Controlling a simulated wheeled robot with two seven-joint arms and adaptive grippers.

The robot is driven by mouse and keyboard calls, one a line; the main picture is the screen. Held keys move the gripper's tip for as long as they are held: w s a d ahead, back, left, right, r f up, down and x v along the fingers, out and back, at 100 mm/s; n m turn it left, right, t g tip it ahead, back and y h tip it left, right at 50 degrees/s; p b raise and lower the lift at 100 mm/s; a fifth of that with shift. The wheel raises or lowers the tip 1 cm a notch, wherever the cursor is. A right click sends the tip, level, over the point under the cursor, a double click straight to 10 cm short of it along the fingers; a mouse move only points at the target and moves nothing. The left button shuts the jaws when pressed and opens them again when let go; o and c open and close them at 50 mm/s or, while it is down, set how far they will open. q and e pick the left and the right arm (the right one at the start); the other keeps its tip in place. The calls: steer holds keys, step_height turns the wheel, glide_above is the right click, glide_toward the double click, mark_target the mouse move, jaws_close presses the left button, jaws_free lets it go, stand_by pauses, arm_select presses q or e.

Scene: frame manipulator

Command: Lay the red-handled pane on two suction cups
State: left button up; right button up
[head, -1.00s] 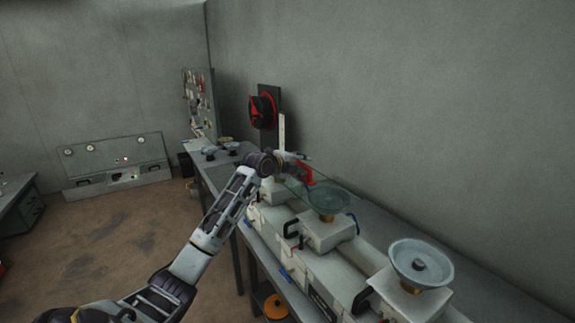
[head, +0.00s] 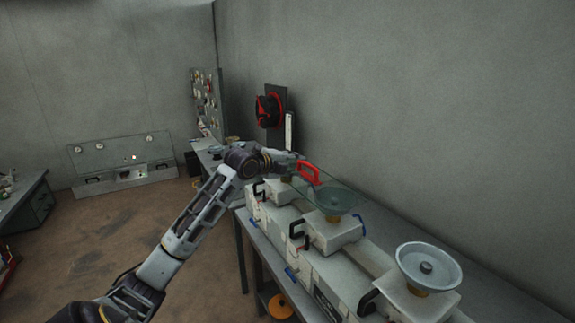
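The glass pane is a thin clear sheet with a red handle (head: 309,173) standing up from it. My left gripper (head: 298,166) is at the red handle and appears shut on it. The pane spans over the middle suction cup (head: 334,199), which shows greenish through the glass, and reaches back under my gripper. Whether the glass touches the cup I cannot tell. The near suction cup (head: 428,267) is a bare grey dish on a white block. A further cup under the gripper is mostly hidden. My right gripper is not in view.
The cups stand on white blocks with black clamp handles (head: 298,233) along a grey bench (head: 480,300) against the wall. A red and black reel (head: 270,110) hangs behind. An orange disc (head: 280,306) lies on the lower shelf.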

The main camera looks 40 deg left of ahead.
arm_select(q)
steer(key=shift+v, duration=1.45)
